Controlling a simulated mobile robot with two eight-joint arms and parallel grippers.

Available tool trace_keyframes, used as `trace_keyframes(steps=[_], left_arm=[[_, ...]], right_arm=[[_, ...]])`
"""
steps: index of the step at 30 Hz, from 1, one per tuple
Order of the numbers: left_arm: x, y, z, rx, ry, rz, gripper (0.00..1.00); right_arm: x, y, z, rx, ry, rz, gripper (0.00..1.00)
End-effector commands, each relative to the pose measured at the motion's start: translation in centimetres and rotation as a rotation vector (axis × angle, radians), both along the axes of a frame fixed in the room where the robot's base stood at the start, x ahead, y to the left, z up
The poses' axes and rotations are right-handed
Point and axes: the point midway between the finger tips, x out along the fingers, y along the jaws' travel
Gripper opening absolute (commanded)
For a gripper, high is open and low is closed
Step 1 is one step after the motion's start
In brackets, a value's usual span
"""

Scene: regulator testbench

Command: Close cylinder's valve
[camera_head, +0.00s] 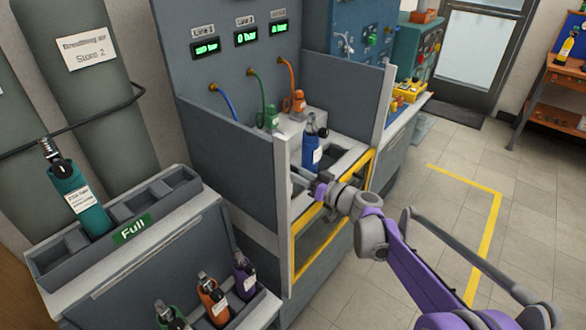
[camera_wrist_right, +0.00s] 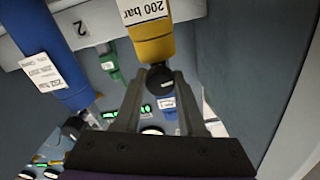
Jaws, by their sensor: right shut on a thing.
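In the right wrist view a yellow cylinder (camera_wrist_right: 153,45) labelled "200 bar" has a round black valve knob (camera_wrist_right: 160,78) at its end. My right gripper (camera_wrist_right: 160,88) is shut on this knob, with one finger on each side of it. In the head view my right arm reaches in from the lower right to the testbench, and the yellow cylinder cannot be made out there. A blue cylinder (camera_head: 311,148) stands upright in the bench, and it also shows in the right wrist view (camera_wrist_right: 55,62) left of the yellow one. My left gripper is out of view.
Grey side panels (camera_head: 255,170) and a yellow-edged front door frame (camera_head: 345,220) surround the bench bay. Pressure displays (camera_head: 246,39) hang above. A rack (camera_head: 150,225) marked "Full" holds a teal cylinder (camera_head: 80,200). Several cylinders stand below it. Floor at right is free.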

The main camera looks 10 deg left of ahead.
Motion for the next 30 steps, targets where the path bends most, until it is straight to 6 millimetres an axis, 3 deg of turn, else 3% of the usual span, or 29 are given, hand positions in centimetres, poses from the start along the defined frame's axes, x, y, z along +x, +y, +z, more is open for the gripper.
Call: trace_keyframes(steps=[14, 15, 19, 30], left_arm=[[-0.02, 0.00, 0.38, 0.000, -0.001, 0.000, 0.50], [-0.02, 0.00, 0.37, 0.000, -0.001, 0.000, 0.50], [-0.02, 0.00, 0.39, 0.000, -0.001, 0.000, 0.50], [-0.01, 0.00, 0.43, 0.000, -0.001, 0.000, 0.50]], right_arm=[[0.03, -0.03, -0.08, 0.056, 0.085, 0.000, 0.00], [0.04, -0.04, -0.07, 0.056, 0.085, 0.000, 0.47], [0.03, -0.03, -0.07, 0.056, 0.084, 0.000, 0.70], [-0.18, -0.45, -0.02, 0.056, 0.083, -0.001, 0.70]])
